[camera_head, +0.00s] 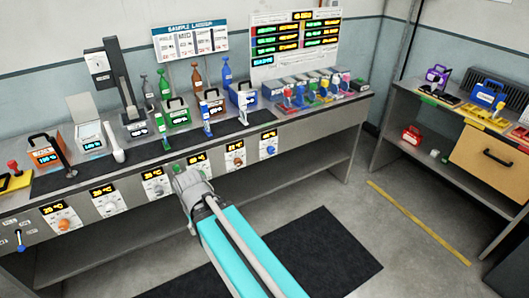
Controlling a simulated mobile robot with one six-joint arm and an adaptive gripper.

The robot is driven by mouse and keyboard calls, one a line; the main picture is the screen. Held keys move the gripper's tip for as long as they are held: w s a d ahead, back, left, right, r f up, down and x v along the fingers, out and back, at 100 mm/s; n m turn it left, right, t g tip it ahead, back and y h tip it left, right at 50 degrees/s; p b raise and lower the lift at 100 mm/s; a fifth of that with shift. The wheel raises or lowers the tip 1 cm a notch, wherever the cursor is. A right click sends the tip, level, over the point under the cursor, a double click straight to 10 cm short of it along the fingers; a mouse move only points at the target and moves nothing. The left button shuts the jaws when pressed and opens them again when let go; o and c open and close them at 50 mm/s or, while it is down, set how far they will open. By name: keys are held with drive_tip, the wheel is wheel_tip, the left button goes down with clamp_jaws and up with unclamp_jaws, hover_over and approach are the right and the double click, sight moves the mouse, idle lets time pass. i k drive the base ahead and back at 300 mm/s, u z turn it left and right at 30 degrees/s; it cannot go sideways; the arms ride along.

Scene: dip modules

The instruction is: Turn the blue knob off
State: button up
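The blue knob (270,149) is small and sits on a white panel with an orange display, at the right end of the row on the bench's front face. Its turned position is too small to tell. My gripper (182,176) is at the bench front, left of the blue knob and apart from it, in front of another display panel. The arm reaches up from the bottom of the picture. The fingers are too small and partly hidden to tell open from shut.
The long bench (330,109) carries bottles, cases and instruments. An orange-brown knob (238,161) lies between my gripper and the blue knob; white knobs (157,188) are to the left. A second bench (395,110) stands right. Dark mat (325,255) and open floor lie in front.

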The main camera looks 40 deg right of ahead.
sight(271, 150)
drive_tip(key=u, duration=0.8)
drive_tip(key=k, duration=1.05)
drive_tip(key=z, duration=1.05)
drive_tip(key=i, duration=0.45)
drive_tip(key=z, duration=0.05)
